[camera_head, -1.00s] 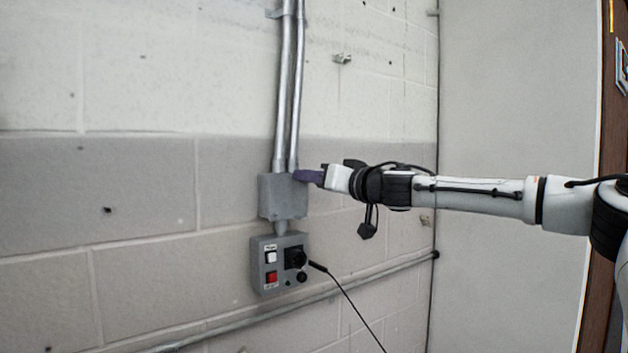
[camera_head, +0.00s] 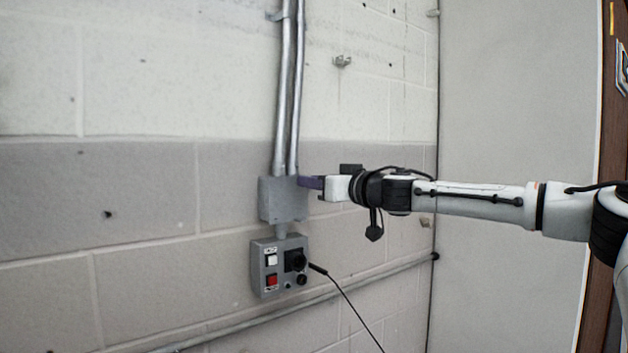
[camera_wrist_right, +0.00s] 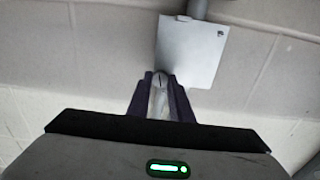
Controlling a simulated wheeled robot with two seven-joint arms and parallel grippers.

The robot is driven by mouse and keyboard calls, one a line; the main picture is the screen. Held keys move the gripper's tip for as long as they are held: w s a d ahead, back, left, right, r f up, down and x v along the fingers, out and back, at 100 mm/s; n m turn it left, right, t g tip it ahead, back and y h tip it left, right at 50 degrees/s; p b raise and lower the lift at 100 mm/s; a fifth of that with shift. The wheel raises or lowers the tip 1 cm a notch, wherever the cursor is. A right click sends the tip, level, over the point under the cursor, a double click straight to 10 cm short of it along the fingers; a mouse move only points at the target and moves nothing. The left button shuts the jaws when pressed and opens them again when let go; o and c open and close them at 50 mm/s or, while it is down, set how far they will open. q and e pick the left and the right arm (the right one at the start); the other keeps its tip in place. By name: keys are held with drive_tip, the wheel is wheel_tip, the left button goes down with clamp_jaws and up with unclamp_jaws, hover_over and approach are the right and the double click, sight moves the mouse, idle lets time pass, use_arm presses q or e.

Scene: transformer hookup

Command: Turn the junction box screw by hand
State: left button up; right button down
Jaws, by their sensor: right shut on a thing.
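The grey junction box (camera_head: 283,203) is fixed to the wall below two vertical conduits. It also shows in the right wrist view (camera_wrist_right: 190,55), its flat cover facing the camera. A round slotted screw (camera_wrist_right: 159,79) sits at the cover's edge, between the fingertips of my right gripper (camera_wrist_right: 160,88). The purple fingers of my right gripper (camera_head: 307,182) are shut on the screw at the upper right corner of the box. In the head view the fingers hide the screw. My left gripper is not in view.
A control box (camera_head: 280,267) with a white switch, a red switch and a black plug with a cable (camera_head: 345,300) hangs just below. A sloping pipe (camera_head: 385,266) runs along the wall beneath. The wall left of the boxes is clear.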

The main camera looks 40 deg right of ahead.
drive_tip(key=shift+r+n+b, duration=0.1)
drive_tip(key=shift+n+b, duration=0.25)
drive_tip(key=shift+n, duration=15.05)
drive_tip(key=c, duration=1.6)
unclamp_jaws()
